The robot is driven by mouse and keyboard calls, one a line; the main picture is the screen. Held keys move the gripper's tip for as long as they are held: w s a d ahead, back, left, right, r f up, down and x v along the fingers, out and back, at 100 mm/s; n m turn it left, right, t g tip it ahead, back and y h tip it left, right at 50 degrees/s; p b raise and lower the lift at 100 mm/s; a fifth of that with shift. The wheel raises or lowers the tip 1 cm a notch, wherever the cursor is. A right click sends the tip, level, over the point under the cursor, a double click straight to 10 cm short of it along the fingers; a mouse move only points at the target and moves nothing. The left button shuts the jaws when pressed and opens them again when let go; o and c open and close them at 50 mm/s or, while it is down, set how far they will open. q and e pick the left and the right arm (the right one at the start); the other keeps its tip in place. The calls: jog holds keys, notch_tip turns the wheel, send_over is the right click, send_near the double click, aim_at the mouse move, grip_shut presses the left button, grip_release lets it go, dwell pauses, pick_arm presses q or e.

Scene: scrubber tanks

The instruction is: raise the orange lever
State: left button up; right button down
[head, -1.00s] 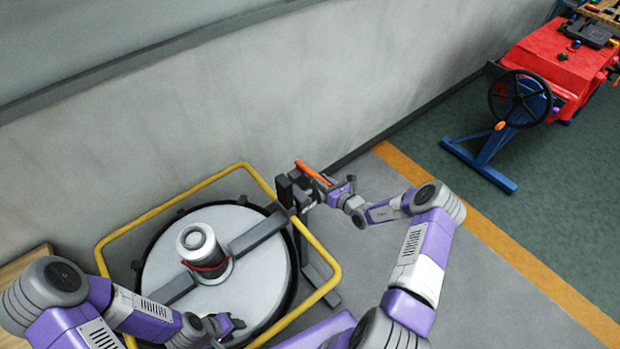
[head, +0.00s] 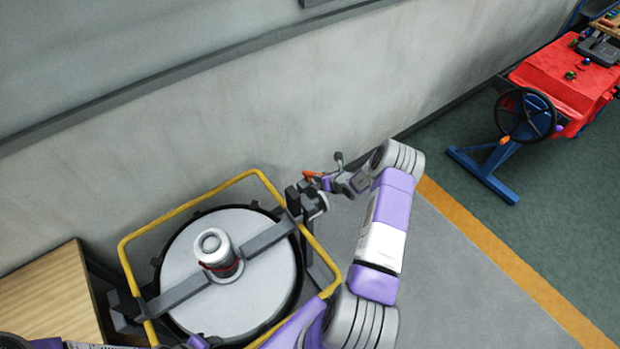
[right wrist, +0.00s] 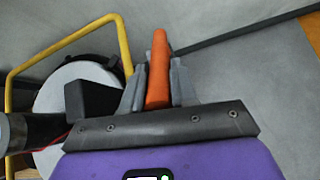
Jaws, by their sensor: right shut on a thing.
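The orange lever (head: 312,174) sits at the right rear of the round tank, beside the dark bracket (head: 296,205) at the end of the grey crossbar. In the head view only a short piece of it shows by my right gripper (head: 325,181). In the right wrist view the orange lever (right wrist: 159,62) stands between the two grey fingers of my right gripper (right wrist: 157,85), which is shut on it. My left gripper (head: 197,342) is barely in view at the bottom edge, and its fingers cannot be made out.
The grey wall (head: 200,140) runs close behind. A wooden surface (head: 45,300) is at left. Grey floor (head: 440,270) is open at right, with a red machine (head: 570,80) beyond.

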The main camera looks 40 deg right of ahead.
jog(key=shift+d+r, duration=0.1)
jog(key=shift+w, duration=0.1)
dwell(0.3)
jog(key=c, duration=0.9)
grip_release()
jog(key=v, duration=0.7)
jog(key=shift+r, duration=0.25)
jog(key=shift+s, duration=0.2)
